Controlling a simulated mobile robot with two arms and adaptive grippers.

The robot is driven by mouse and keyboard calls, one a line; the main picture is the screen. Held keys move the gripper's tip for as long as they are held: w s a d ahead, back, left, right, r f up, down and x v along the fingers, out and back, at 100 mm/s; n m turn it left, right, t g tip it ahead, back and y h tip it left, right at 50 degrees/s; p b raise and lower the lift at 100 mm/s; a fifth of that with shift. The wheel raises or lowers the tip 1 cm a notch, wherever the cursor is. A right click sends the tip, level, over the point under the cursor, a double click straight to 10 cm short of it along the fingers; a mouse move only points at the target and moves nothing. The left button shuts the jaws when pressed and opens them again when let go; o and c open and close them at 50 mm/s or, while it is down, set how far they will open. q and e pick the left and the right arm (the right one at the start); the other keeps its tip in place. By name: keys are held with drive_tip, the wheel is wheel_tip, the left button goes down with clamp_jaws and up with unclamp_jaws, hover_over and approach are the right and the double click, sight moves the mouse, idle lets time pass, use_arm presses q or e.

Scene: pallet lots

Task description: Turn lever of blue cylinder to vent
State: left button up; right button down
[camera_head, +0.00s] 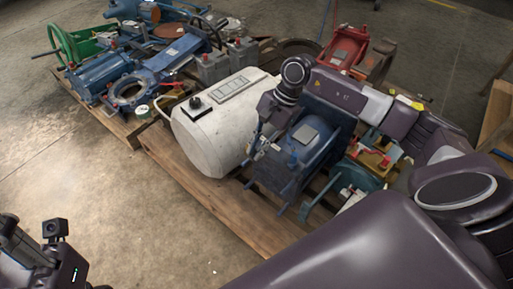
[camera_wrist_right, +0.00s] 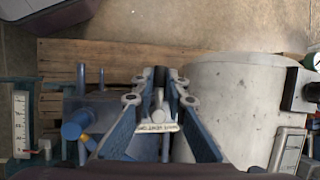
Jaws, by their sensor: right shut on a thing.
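The blue cylinder unit (camera_head: 307,138) stands on the front pallet, right of a white tank. My right gripper (camera_head: 252,150) reaches down at its left side, between it and the tank. In the right wrist view the gripper (camera_wrist_right: 160,80) has its fingers close together around a light grey lever (camera_wrist_right: 159,102). A small white label strip (camera_wrist_right: 156,129) lies below the lever, its lettering too small to read surely. Blue parts of the unit (camera_wrist_right: 82,112) show left of the fingers. My left gripper (camera_head: 55,255) is at the lower left, away from the pallets; its fingers are not clear.
The white tank (camera_head: 215,130) stands close beside the right gripper. The wooden pallet (camera_head: 235,218) has a bare front edge. A second pallet behind carries blue machinery (camera_head: 105,75) and grey batteries (camera_head: 228,62). A red jack (camera_head: 346,48) stands at the back. The floor at front left is clear.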

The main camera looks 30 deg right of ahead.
drive_tip(key=c, duration=1.9)
unclamp_jaws()
drive_tip(key=shift+c, duration=0.2)
drive_tip(key=shift+d+r, duration=0.1)
drive_tip(key=v, duration=1.1)
drive_tip(key=shift+r, duration=0.35)
drive_tip(key=shift+d, duration=0.1)
